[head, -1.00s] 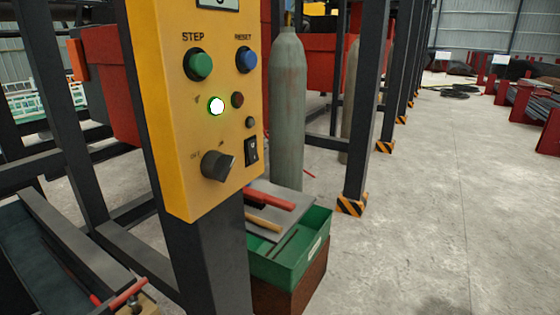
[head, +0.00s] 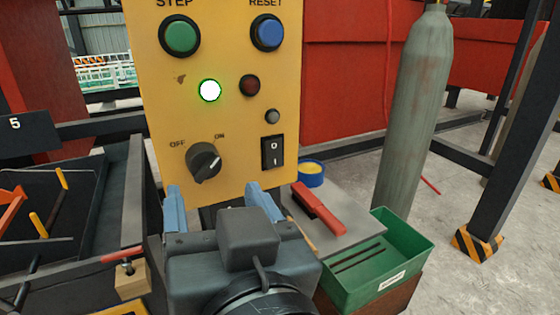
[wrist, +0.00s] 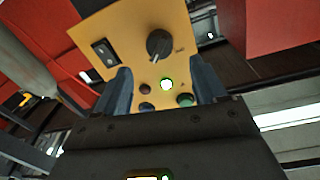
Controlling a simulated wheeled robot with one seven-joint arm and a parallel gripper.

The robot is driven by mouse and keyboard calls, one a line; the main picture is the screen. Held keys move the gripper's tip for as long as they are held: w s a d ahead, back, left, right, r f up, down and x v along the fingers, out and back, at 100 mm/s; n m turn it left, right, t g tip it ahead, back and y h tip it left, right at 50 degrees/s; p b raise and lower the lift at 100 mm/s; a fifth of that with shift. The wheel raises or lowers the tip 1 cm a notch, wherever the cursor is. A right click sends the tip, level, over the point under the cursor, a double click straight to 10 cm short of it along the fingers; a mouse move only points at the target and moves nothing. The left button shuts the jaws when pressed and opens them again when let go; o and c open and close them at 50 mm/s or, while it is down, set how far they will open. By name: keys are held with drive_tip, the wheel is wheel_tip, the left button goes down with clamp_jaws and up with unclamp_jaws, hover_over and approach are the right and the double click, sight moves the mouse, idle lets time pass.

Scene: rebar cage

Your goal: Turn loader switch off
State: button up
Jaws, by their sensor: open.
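The yellow control panel (head: 235,110) faces me. A black rotary knob (head: 203,162) sits low on its left, between OFF and ON labels; its mark seems to point toward ON. The knob also shows in the wrist view (wrist: 159,45). A lamp (head: 210,90) above it glows green-white. My gripper (head: 220,197) is open and empty, its two blue fingers spread just below the knob in the head view. In the wrist view the knob lies beyond the fingertips (wrist: 161,75), roughly between them. Nothing is between the fingers.
The panel also carries a green STEP button (head: 180,36), a blue RESET button (head: 267,33), a red button (head: 249,85) and a black rocker switch (head: 272,152). A green bin (head: 405,245) and a grey cylinder (head: 410,110) stand at right.

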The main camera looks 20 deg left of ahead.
sight(207, 169)
drive_tip(key=shift+p+x, duration=0.4)
drive_tip(key=shift+x, duration=3.45)
drive_tip(key=shift+c, duration=0.5)
drive_tip(key=c, duration=1)
drive_tip(key=shift+o, duration=0.2)
